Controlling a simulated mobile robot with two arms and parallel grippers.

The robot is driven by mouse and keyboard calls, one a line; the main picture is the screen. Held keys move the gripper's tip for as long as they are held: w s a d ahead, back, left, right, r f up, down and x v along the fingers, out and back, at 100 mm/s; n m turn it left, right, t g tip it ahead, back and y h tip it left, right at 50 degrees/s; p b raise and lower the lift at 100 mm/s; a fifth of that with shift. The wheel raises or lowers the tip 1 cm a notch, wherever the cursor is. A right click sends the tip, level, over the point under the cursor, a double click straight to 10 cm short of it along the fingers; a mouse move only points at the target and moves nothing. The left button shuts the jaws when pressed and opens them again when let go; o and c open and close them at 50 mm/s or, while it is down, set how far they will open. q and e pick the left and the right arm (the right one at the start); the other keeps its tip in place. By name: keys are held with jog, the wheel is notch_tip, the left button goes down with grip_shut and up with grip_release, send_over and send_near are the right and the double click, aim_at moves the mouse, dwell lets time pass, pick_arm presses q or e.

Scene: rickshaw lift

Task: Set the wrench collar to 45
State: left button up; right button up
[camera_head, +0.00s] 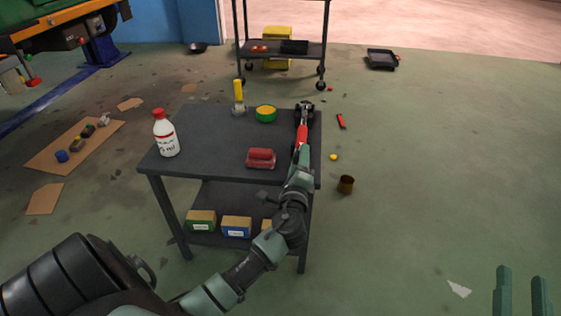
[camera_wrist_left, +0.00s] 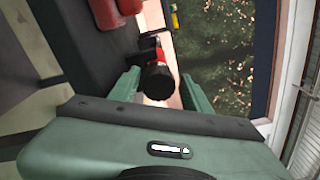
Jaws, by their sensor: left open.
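The torque wrench (camera_head: 301,134) lies along the right edge of the dark workbench (camera_head: 215,132). It has a red body and a dark head at the far end. My left gripper (camera_head: 304,153) is at its near end, open. In the left wrist view the wrench's black handle end (camera_wrist_left: 158,82) sits between the two green fingers of my left gripper (camera_wrist_left: 160,88). The collar's setting is too small to read. My right gripper (camera_head: 522,290) is at the bottom right, fingers apart and empty, over the floor.
On the bench are a white bottle (camera_head: 165,138), a yellow-handled tool (camera_head: 239,95), a green-yellow round item (camera_head: 266,113) and a red block-like item (camera_head: 261,158) left of the wrench. A brown cup (camera_head: 346,184) stands on the floor at right.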

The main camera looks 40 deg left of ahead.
pick_arm(q)
jog(key=m+p, duration=0.2)
jog(key=m, duration=0.1)
jog(key=m+p, duration=0.2)
jog(key=m, duration=0.2)
jog(key=m+p, duration=0.3)
jog(key=shift+a+r+m, duration=0.15)
jog(key=shift+r+m, duration=0.15)
jog(key=shift+r, duration=0.1)
jog(key=s+d+f+n+g+h, duration=0.2)
jog(key=s+d+f+n+g, duration=0.1)
jog(key=s+n, duration=0.4)
jog(key=s+d+f+n+g+h+p, duration=0.1)
jog(key=s+d+f+n+g, duration=0.3)
jog(key=s, duration=0.6)
jog(key=s+d+f+n+g+h, duration=0.3)
jog(key=s+f+n, duration=0.3)
jog(key=s+n, duration=0.3)
jog(key=shift+s+d+f+n+g, duration=0.35)
jog(key=shift+d+n+g, duration=0.2)
jog(key=shift+d, duration=0.25)
